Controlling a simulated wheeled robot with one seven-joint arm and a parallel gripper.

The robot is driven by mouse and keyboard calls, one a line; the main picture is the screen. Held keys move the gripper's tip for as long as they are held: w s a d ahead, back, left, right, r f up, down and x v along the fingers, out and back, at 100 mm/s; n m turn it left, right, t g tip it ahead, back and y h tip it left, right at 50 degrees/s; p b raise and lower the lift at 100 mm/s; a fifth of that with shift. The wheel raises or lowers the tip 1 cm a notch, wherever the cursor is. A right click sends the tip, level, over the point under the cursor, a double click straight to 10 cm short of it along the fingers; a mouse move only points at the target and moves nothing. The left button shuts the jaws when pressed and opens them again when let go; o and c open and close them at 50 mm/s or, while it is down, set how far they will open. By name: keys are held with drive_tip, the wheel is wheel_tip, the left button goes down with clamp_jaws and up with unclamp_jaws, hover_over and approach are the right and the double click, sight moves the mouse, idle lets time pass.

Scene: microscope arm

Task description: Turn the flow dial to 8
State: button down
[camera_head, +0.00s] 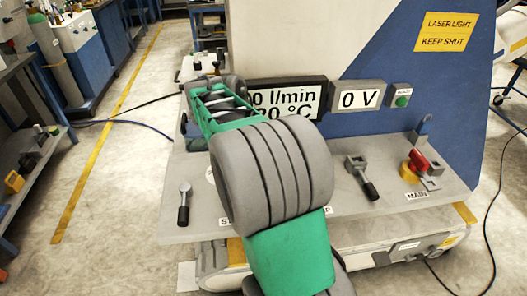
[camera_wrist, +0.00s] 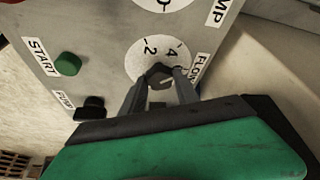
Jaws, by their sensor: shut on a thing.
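The flow dial (camera_wrist: 133,62) is a white disc with black numbers on a grey panel in the wrist view. A 2 and a 4 show on its scale; the lower part is hidden by my gripper. Its dark knob (camera_wrist: 158,74) stands at the disc's middle. My gripper (camera_wrist: 158,82) reaches in from below, with one finger on each side of the knob, shut on it. Where the knob's pointer aims, I cannot tell. In the head view my arm hides the dial. The display (camera_head: 288,100) there shows "0 l/min", with its left part covered.
A green START button (camera_wrist: 68,64) and a black knob (camera_wrist: 91,107) sit left of the dial. Part of another white dial (camera_wrist: 163,4) is above. On the bench are a lever (camera_head: 184,204), a black-handled valve (camera_head: 363,178) and a red switch (camera_head: 418,161). A "0 V" display (camera_head: 360,98) stands behind.

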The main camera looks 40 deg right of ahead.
drive_tip(key=shift+w+m+g, duration=0.15)
drive_tip(key=shift+m+g, duration=0.15)
drive_tip(key=shift+m, duration=0.7)
drive_tip(key=c, duration=1.1)
unclamp_jaws()
drive_tip(key=shift+w+a, duration=0.1)
drive_tip(key=shift+o, duration=1)
drive_tip(key=shift+p, duration=0.3)
drive_tip(key=p+v, duration=0.2)
drive_tip(key=v, duration=0.5)
drive_tip(key=shift+r, duration=0.45)
